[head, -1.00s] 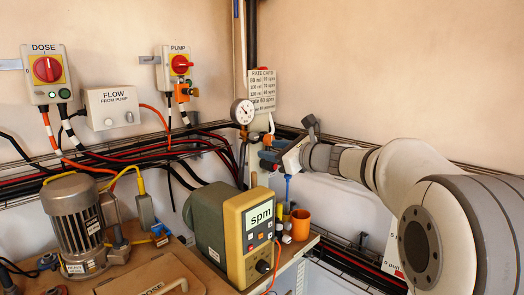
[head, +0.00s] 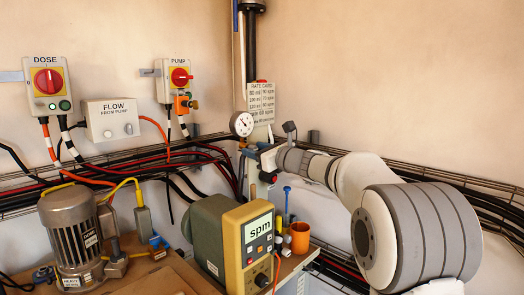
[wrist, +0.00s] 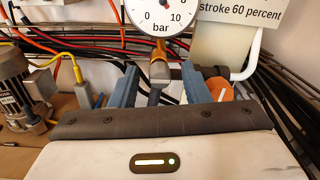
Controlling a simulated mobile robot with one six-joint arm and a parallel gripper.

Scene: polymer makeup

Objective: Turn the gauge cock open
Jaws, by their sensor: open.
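The pressure gauge (head: 242,124) is a round white dial on a brass stem against the back corner; it also shows at the top of the wrist view (wrist: 157,14). Below its brass fitting (wrist: 158,45) a dark grey lever-like part, seemingly the gauge cock (wrist: 153,97), points down between my fingers. My gripper (wrist: 160,88) is open, with one blue-grey finger on each side of that part and a gap visible on both sides. In the head view my gripper (head: 258,166) is just below and right of the gauge, and hides the cock there.
An orange part with a white stripe (wrist: 222,90) sits behind my right finger in the wrist view. A rate card (head: 261,100) hangs behind the gauge. Below are the spm pump (head: 235,240) and an orange cup (head: 300,237). Cables run along the wall.

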